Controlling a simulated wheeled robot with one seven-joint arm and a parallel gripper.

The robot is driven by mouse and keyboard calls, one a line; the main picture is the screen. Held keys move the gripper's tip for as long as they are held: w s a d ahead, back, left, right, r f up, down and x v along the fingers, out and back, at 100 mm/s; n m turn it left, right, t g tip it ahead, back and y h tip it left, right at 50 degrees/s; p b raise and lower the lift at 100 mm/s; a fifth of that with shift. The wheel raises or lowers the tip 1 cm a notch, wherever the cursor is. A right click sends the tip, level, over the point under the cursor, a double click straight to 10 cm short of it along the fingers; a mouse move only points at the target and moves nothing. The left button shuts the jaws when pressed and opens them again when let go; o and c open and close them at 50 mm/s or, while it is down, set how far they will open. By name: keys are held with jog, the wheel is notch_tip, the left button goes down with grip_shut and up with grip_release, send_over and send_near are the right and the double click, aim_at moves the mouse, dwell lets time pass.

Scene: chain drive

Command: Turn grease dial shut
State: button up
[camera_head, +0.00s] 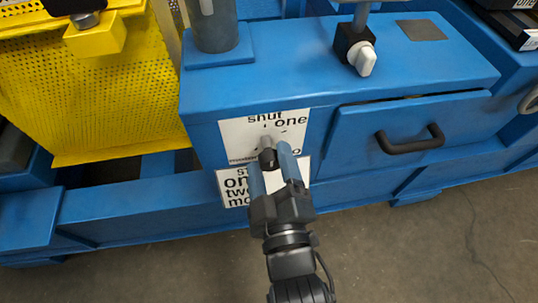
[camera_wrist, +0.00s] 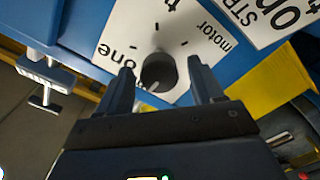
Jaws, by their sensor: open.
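The grease dial is a round dark knob (camera_wrist: 158,72) on a white label plate (camera_head: 236,134) fixed to the front of a blue box. The plate reads "shut" at its top and "one" at its upper right in the head view. A pale mark shows on the knob's lower edge in the wrist view; which setting it points to I cannot tell. My gripper (camera_head: 270,157) is open in front of the plate. In the wrist view its two fingers (camera_wrist: 161,67) stand on either side of the knob, with gaps visible. In the head view the fingers partly hide the dial.
A second label (camera_head: 235,184) sits below the dial plate. A drawer with a black handle (camera_head: 410,140) is to the right. A white-handled black valve (camera_head: 357,52) stands above on the blue box. A yellow perforated guard (camera_head: 90,90) is at left. The floor in front is clear.

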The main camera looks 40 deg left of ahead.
jog(key=p+v, duration=0.1)
jog(key=v, duration=0.5)
jog(key=shift+s+d, duration=0.1)
jog(key=shift+d, duration=0.05)
dwell(0.3)
jog(key=s+d+f+m+t+h, duration=0.1)
jog(key=s+d+m+h, duration=0.2)
jog(key=d, duration=0.7)
jog(key=d+f+m+t+h, duration=0.15)
jog(key=d+m, duration=0.25)
jog(key=d, duration=0.5)
jog(key=s+d+r+m+h+p, duration=0.1)
jog(key=s+d+r+m+h, duration=0.35)
jog(key=s+d+m, duration=0.2)
jog(key=s+d+r+m+h, duration=0.4)
jog(key=s+d+m+h, duration=0.15)
jog(key=s+d, duration=0.2)
notch_tip(320, 180, up, 25)
jog(key=p, duration=2.5)
jog(key=shift+d+y, duration=0.25)
jog(key=shift+y, duration=0.2)
jog(key=shift+t, duration=0.25)
